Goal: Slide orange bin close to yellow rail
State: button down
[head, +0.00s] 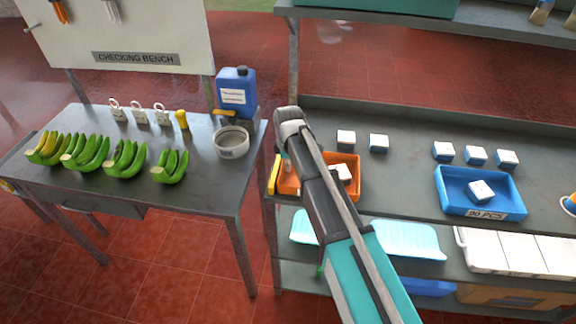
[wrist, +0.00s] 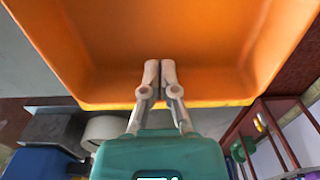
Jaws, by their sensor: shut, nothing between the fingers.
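The orange bin (head: 348,188) sits on the grey shelf at its left end, with a white box (head: 342,172) in it. The yellow rail (head: 274,174) stands at the shelf's left edge, right beside the bin's left end; any gap is too small to tell. My arm crosses in front of the bin and hides part of it. In the wrist view the bin (wrist: 215,35) fills the top, and my gripper (wrist: 160,66) is shut and empty, its fingertips over the orange surface past the near rim. Contact with the bin cannot be told.
A blue bin (head: 510,207) labelled "90 PCS" holds a white box farther right. Several small boxes (head: 444,151) stand behind on the shelf. The checking bench (head: 215,185) at left carries bananas, a blue jug (head: 237,90) and a round bowl (head: 231,145). Shelf between the bins is clear.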

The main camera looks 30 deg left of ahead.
jog(key=d, duration=0.2)
jog(key=w+d, duration=0.1)
jog(key=shift+w+d+r+p, duration=0.1)
jog(key=shift+d+r+p, duration=0.05)
jog(key=shift+r+p, duration=0.2)
notch_tip(320, 180, up, 9)
jog(key=p, duration=0.9)
jog(key=shift+r, duration=0.15)
jog(key=d+m, duration=0.2)
jog(key=d, duration=0.2)
jog(key=w+d+m, duration=0.1)
jog(key=d, duration=0.4)
jog(key=w+d+m, duration=0.1)
jog(key=d+m, duration=0.1)
jog(key=d, duration=0.3)
jog(key=shift+m, duration=0.3)
jog(key=s+d+m, duration=0.3)
jog(key=d+m, duration=0.5)
jog(key=d, duration=0.8)
jog(key=s+d+m, duration=0.4)
jog(key=d+m, duration=0.4)
jog(key=d, duration=0.8)
jog(key=shift+s, duration=0.2)
